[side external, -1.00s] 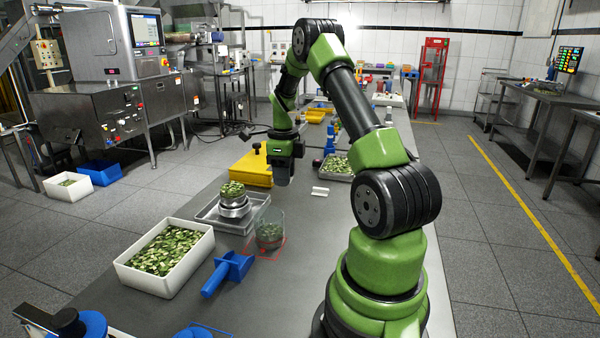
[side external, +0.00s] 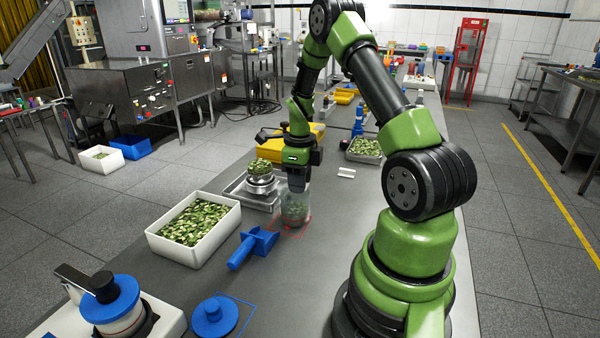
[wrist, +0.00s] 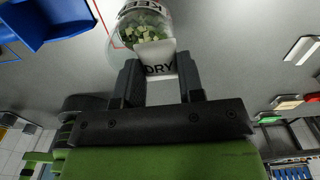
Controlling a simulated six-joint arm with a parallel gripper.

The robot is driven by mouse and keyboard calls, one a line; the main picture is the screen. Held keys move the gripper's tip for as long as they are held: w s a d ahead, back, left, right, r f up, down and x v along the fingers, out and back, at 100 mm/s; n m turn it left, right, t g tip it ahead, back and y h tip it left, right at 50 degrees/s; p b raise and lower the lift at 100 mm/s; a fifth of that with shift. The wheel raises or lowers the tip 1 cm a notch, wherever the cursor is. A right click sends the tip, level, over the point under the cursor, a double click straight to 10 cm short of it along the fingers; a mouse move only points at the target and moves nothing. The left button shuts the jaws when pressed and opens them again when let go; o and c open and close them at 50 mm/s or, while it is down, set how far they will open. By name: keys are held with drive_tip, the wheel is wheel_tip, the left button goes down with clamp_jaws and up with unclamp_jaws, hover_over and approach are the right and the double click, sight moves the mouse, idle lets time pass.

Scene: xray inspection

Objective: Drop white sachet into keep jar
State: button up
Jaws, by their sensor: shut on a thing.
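My gripper (wrist: 160,85) is shut on a white sachet (wrist: 156,58), which carries dark lettering reading "DRY" in the wrist view. The clear keep jar (wrist: 140,14) with green leafy pieces inside lies just beyond the sachet, and the sachet overlaps its near edge in this view. In the side view, my gripper (side external: 297,182) is over the keep jar (side external: 295,212), which stands upright inside a red outline on the table. The sachet cannot be made out in the side view. I cannot tell whether its lower end is inside the jar mouth.
A blue scoop (side external: 252,246) lies left of the jar. A white tub of green pieces (side external: 194,231) stands farther left. A scale with a filled jar (side external: 261,178) is behind. A blue lid (side external: 214,316) is at the front. A small white holder (side external: 346,172) lies to the right.

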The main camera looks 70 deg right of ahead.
drive_tip(key=o, duration=1)
wheel_tip(320, 180, up, 10)
drive_tip(key=shift+f, duration=0.1)
